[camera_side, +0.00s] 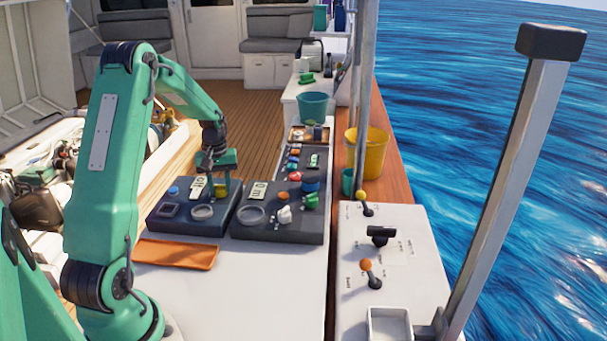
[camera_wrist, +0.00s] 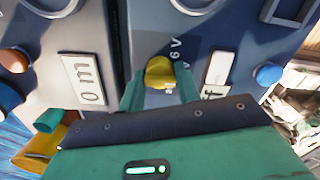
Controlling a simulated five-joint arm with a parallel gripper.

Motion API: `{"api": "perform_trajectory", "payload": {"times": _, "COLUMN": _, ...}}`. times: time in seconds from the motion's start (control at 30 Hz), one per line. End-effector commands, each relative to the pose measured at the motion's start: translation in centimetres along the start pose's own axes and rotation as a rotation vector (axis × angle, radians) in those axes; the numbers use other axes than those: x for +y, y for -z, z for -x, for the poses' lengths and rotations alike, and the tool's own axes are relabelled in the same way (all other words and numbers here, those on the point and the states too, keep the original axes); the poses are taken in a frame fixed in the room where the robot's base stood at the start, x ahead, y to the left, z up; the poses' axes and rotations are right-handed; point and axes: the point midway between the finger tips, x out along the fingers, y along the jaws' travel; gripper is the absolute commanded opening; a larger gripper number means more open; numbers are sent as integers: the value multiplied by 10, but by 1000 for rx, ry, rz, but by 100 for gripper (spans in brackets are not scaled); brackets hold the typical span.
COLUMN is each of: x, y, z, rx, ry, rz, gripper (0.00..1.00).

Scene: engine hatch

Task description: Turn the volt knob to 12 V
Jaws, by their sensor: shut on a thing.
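The volt knob is yellow; it shows in the side view (camera_side: 221,190) on the left dark grey box (camera_side: 185,226), and in the wrist view (camera_wrist: 159,72). My gripper (camera_side: 222,184) reaches down onto it from above. In the wrist view my gripper's two green fingers (camera_wrist: 160,90) stand on either side of the knob, shut on it. White lettering reading about "6 V" (camera_wrist: 175,50) lies beside the knob; other marks are partly hidden by the fingers. The knob's exact pointing direction cannot be told.
The left box also bears a blue button (camera_side: 173,191), a white label plate (camera_side: 199,188) and a round ring (camera_side: 203,212). A second dark box (camera_side: 280,232) with knobs stands close on the right. An orange tray (camera_side: 176,254) lies in front.

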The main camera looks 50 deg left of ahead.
Motion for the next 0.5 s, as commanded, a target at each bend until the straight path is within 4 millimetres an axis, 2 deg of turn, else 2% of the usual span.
{"api": "perform_trajectory", "payload": {"times": 0.03, "x": 5, "y": 2, "z": 1, "rx": 12, "ry": -5, "rz": -25, "gripper": 10}}
{"api": "perform_trajectory", "payload": {"times": 0.5, "x": 5, "y": 1, "z": 1, "rx": 14, "ry": -5, "rz": -59, "gripper": 10}}
